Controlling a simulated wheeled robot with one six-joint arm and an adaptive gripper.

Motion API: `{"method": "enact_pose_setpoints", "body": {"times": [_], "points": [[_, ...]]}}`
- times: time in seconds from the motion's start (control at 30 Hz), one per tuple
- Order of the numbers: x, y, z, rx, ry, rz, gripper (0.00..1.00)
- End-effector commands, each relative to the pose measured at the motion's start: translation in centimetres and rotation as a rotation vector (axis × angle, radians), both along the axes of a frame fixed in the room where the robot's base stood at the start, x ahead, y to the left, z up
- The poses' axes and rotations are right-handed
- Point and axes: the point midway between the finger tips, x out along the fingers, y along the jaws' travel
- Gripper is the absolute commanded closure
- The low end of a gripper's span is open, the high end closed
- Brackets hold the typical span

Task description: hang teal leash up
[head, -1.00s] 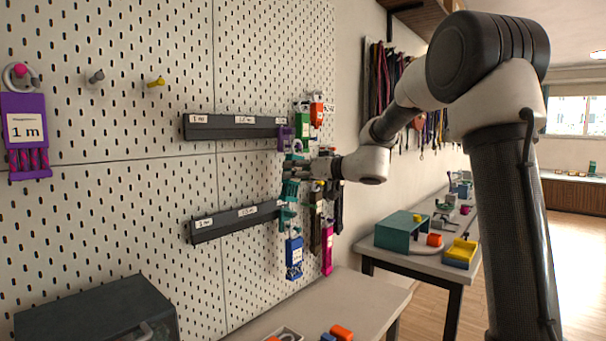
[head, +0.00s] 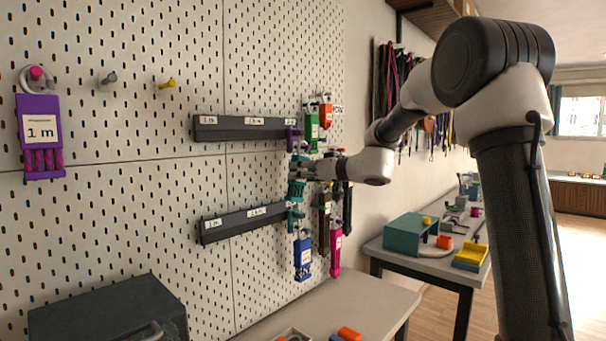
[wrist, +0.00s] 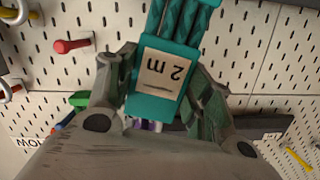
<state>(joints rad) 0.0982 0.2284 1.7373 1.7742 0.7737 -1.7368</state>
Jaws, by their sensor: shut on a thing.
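The teal leash (wrist: 160,85) fills the middle of the wrist view, with a white "2 m" label on its teal holder and braided teal cord at the top of the picture. My gripper (wrist: 168,100) is shut on the holder, one finger on each side. In the head view my gripper (head: 318,170) is close to the pegboard, right of the dark rails. The teal leash (head: 296,190) hangs below it there, partly hidden among other leashes. A red peg (wrist: 75,46) stands out of the board in the wrist view, left of the leash. I cannot tell whether the leash touches any peg.
A purple 1 m leash (head: 41,140) hangs at the far left. Green (head: 312,130), orange (head: 326,112), blue (head: 303,256) and magenta (head: 335,248) leashes crowd around my gripper. Two dark rails (head: 240,128) cross the board. A yellow peg (head: 167,83) at upper left is bare.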

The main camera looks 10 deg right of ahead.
Motion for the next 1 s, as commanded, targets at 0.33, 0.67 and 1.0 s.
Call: {"method": "enact_pose_setpoints", "body": {"times": [0.33, 0.67, 1.0], "points": [[0.0, -0.01, -0.11, 0.0, 0.0, 0.0, 0.73], [-0.01, 0.0, -0.37, 0.0, 0.0, 0.0, 0.73], [0.0, 0.0, -0.36, 0.001, -0.001, 0.0, 0.27]]}}
